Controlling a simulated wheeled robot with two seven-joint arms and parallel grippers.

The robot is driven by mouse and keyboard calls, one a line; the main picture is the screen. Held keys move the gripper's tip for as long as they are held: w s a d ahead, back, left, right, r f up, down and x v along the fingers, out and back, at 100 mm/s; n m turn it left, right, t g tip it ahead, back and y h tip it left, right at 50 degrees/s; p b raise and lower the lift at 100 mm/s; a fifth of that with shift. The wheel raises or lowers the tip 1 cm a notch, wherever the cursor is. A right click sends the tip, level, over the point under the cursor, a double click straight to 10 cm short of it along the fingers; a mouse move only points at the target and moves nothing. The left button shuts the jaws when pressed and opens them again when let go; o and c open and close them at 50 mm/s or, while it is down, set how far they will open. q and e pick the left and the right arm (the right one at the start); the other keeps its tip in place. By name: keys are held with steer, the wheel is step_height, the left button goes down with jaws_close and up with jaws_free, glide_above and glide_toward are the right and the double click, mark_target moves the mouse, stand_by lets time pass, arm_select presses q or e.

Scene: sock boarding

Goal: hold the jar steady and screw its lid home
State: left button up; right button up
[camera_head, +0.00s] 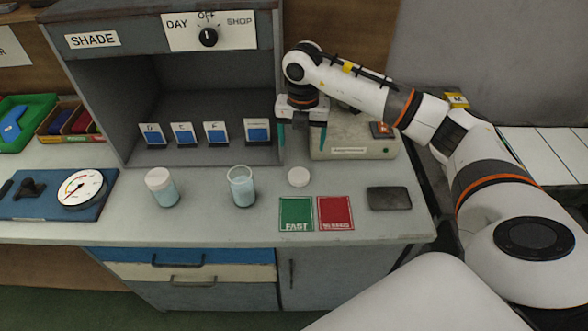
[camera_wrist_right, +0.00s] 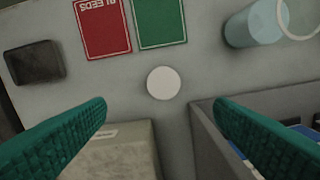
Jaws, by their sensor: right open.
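The open jar (camera_head: 242,190) stands upright on the bench, pale blue inside, with no lid on it. Its side and rim show at the top right of the right wrist view (camera_wrist_right: 252,27). A loose round white lid (camera_head: 298,177) lies flat on the bench to the right of the open jar. In the right wrist view the lid (camera_wrist_right: 164,83) lies between and beyond the fingertips. My right gripper (camera_head: 303,150) is open and empty, behind and above the lid, with green fingers pointing down. My left gripper is in neither view.
A second jar (camera_head: 163,190) with a white lid stands to the left. Green (camera_head: 296,213) and red (camera_head: 336,213) cards and a dark pad (camera_head: 389,198) lie at the right. A grey booth (camera_head: 100,110) and a beige box (camera_head: 345,145) stand close to my right gripper.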

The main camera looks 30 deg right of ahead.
steer(key=p, duration=0.1)
glide_above(299, 175)
steer(key=f, duration=0.6)
steer(key=shift+s+d+f, duration=0.1)
steer(key=shift+s+f, duration=0.1)
steer(key=shift+f, duration=0.1)
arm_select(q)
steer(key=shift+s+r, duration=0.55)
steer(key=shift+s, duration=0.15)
arm_select(e)
steer(key=shift+f, duration=0.15)
steer(key=shift+w+f+p, duration=0.15)
steer(key=shift+f+p, duration=0.25)
steer(key=shift+f, duration=0.9)
steer(key=shift+w+f+p, duration=0.1)
steer(key=shift+f+p, duration=0.3)
steer(key=shift+f, duration=0.9)
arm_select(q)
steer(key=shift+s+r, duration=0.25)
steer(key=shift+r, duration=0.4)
arm_select(e)
steer(key=shift+c, duration=0.3)
steer(key=c, duration=1)
